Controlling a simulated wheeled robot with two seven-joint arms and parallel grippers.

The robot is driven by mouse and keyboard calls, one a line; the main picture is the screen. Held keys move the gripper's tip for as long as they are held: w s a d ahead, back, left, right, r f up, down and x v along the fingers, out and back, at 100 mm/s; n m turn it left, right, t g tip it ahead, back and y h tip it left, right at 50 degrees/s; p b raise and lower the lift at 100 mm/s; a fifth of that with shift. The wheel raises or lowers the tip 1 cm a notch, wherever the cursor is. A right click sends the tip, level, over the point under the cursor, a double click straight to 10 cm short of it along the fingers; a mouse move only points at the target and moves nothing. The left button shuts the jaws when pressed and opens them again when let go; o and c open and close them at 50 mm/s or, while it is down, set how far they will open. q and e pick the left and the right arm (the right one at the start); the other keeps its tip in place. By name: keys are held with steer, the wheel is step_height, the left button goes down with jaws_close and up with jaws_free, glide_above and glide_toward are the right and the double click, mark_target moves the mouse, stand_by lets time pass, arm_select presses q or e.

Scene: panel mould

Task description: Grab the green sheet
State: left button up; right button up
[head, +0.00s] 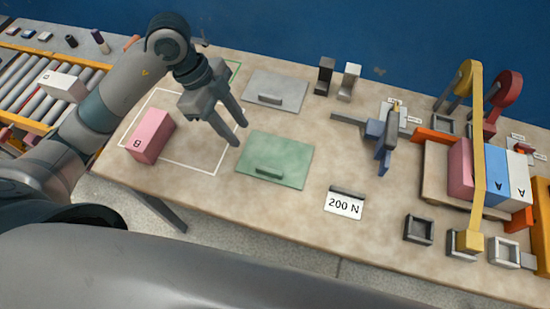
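The green sheet (291,154) lies flat on the table, left of the middle, with a raised green handle on its near part. My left gripper (239,136) hangs above the table just left of the sheet's far left corner. Its two fingers are apart with nothing between them. The fingertips look close to the sheet's left edge, but I cannot tell their height above it. My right gripper is not in view.
A grey sheet (274,88) with a handle lies behind the green one. A pink block (152,136) stands left, inside a white outline. A "200 N" sign (344,204) stands right of the sheet. Blocks (483,175) under a yellow strap and a blue tool (382,136) are further right.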

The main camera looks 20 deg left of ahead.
arm_select(q)
steer(key=p, duration=0.3)
glide_toward(269, 170)
steer(key=shift+x, duration=1.05)
steer(key=shift+s+f, duration=0.1)
steer(key=shift+f, duration=0.45)
steer(key=shift+d+f+p, duration=0.3)
steer(key=shift+f+p, duration=0.1)
steer(key=shift+p, duration=0.2)
steer(key=p+x, duration=0.1)
steer(key=x, duration=0.2)
steer(key=shift+d, duration=0.1)
steer(key=shift+d+f+p, duration=0.15)
steer(key=shift+f+p, duration=0.15)
steer(key=shift+f, duration=0.25)
jaws_close()
